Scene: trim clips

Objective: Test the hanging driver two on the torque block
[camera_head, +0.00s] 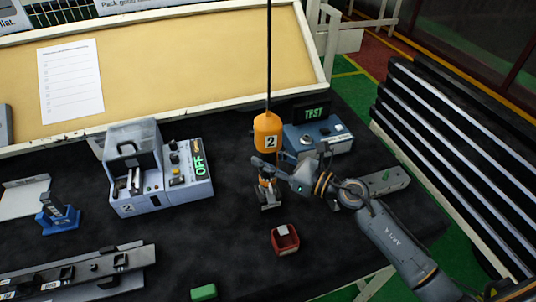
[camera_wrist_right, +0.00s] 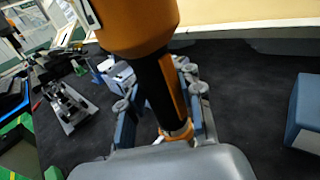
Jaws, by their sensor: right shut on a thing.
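The orange driver marked 2 (camera_head: 268,132) hangs upright on a black cord over the table. My right gripper (camera_head: 268,168) comes in from the right and is shut on the driver below its orange body. In the right wrist view, the driver's black and orange grip (camera_wrist_right: 162,90) stands between the two fingers of my right gripper (camera_wrist_right: 160,115). The driver's lower end is partly hidden by the gripper. A blue-grey unit with a TEST display (camera_head: 313,112), likely the torque block, stands just behind and right of the driver. My left gripper is not in view.
A grey fixture marked 2 (camera_head: 150,200) with a control box reading OFF (camera_head: 198,186) stands left. A small red bin (camera_head: 285,240) lies in front of my gripper. A grey block (camera_head: 388,183) sits behind my arm. Rails (camera_head: 90,270) lie front left.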

